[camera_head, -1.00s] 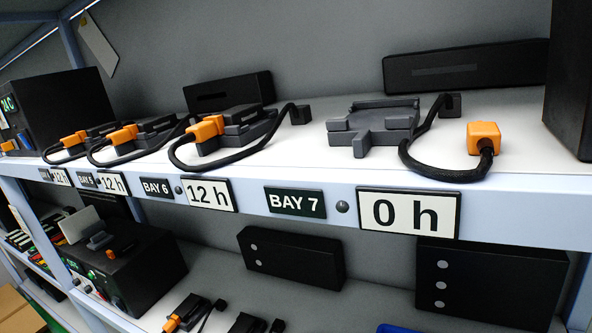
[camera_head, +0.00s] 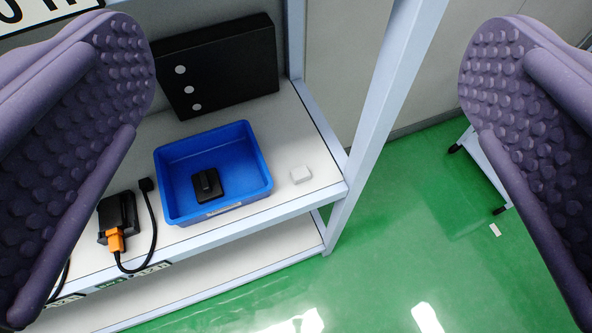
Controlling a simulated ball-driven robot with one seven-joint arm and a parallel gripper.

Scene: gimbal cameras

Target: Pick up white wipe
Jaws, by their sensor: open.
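Nothing is between the fingers close up. The shelf, bin and white pieces show beyond them, apart from the fingers.
The blue bin (camera_head: 262,160) holds a black device (camera_head: 206,186). A black unit with an orange plug (camera_head: 115,240) and cable is left of it. A black box (camera_head: 216,68) stands behind. A pale shelf post (camera_head: 385,95) rises right of the white piece. Green floor (camera_head: 400,255) is mostly open.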

